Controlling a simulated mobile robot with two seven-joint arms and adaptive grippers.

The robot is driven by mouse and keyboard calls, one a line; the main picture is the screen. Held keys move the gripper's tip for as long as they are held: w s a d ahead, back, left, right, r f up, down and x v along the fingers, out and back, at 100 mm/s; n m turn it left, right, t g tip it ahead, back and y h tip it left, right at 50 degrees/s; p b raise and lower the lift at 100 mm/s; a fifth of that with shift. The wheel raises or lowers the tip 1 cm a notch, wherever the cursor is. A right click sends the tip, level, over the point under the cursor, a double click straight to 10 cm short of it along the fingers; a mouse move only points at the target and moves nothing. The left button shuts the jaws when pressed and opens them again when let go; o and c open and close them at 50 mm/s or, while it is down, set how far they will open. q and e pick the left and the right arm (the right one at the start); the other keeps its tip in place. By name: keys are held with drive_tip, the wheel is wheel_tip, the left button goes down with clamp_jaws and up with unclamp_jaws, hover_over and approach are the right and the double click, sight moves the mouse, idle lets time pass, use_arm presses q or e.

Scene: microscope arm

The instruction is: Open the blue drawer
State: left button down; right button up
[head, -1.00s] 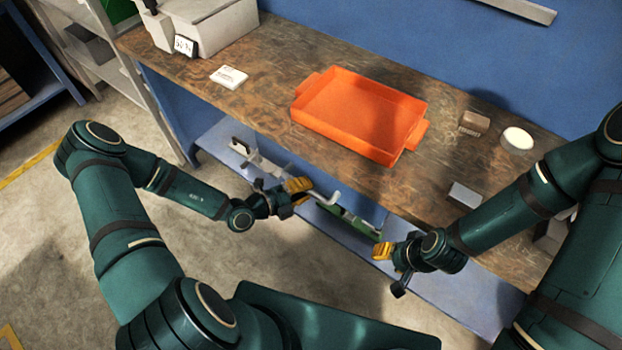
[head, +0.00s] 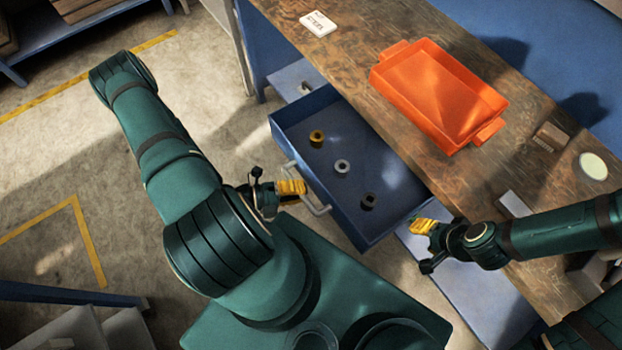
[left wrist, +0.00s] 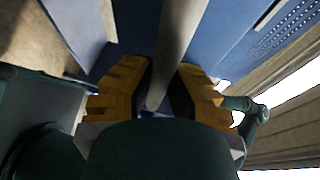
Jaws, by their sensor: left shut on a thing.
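The blue drawer (head: 290,132) stands pulled out from under the wooden workbench in the head view, and its inside shows. A brass-coloured ring (head: 317,138), a light grey ring (head: 342,166) and a dark ring (head: 368,201) lie apart on its floor. My left gripper (head: 302,187) is at the drawer's grey bar handle (head: 319,209). In the left wrist view the handle (left wrist: 178,45) runs between the two yellow fingers of the left gripper (left wrist: 165,95), which is shut on it. My right gripper (head: 422,226) is to the right of the drawer; its finger gap is unclear.
An orange tray (head: 440,95) sits on the workbench (head: 350,57). A white label card (head: 318,23), a brown block (head: 550,136) and a round white dish (head: 593,166) are also on the bench. Bare floor (head: 215,110) lies left of the drawer.

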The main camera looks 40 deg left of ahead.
use_arm(q)
drive_tip(key=shift+s+a, duration=0.1)
drive_tip(key=shift+s, duration=0.25)
drive_tip(key=c, duration=0.9)
unclamp_jaws()
drive_tip(key=v, duration=1.2)
drive_tip(key=shift+r, duration=0.1)
